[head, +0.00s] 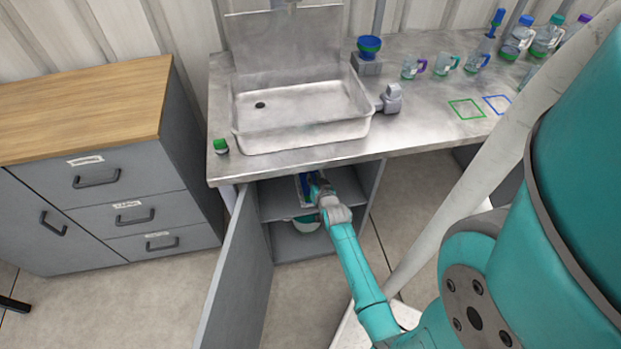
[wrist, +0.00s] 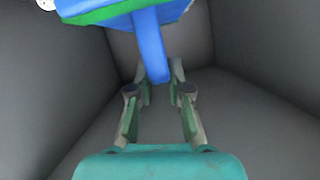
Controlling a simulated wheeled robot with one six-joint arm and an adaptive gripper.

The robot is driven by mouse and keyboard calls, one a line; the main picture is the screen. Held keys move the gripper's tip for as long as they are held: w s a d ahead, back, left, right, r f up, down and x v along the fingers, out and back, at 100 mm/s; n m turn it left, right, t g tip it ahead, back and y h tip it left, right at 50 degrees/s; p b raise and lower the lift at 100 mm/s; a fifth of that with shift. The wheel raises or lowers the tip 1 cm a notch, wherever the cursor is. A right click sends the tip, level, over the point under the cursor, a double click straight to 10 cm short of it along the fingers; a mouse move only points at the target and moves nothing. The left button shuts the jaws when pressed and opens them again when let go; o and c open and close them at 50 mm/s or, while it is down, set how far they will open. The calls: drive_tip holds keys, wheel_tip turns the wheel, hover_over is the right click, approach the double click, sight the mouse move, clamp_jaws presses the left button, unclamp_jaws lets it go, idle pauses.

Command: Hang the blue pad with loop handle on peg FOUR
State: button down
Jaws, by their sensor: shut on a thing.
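The blue pad (wrist: 105,10) has a green band along its edge and shows at the top of the wrist view, partly cut off. Its blue handle (wrist: 150,45) runs down between the fingertips of my gripper (wrist: 158,75), which is shut on it. In the head view my gripper (head: 318,186) reaches into the open cabinet under the sink, and a small blue part of the pad (head: 303,182) shows beside it. My arm hides much of the pad there. I cannot make out peg FOUR in either view.
Cabinet walls (wrist: 255,110) enclose my gripper closely. The open cabinet door (head: 240,265) stands at the left of my arm. A white and green bowl (head: 305,224) sits on the lower cabinet level. The counter edge (head: 300,165) is above, with the sink (head: 300,135) on it.

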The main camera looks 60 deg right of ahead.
drive_tip(key=w+d, duration=0.3)
drive_tip(key=d, duration=0.1)
drive_tip(key=shift+w+d, duration=0.25)
drive_tip(key=shift+w, duration=0.1)
wheel_tip(320, 180, down, 3)
drive_tip(key=shift+s+a+r, duration=0.1)
drive_tip(key=shift+a+r, duration=0.05)
drive_tip(key=shift+r, duration=0.05)
wheel_tip(320, 180, down, 3)
drive_tip(key=shift+f, duration=0.7)
drive_tip(key=c, duration=1.1)
unclamp_jaws()
drive_tip(key=shift+f, duration=0.15)
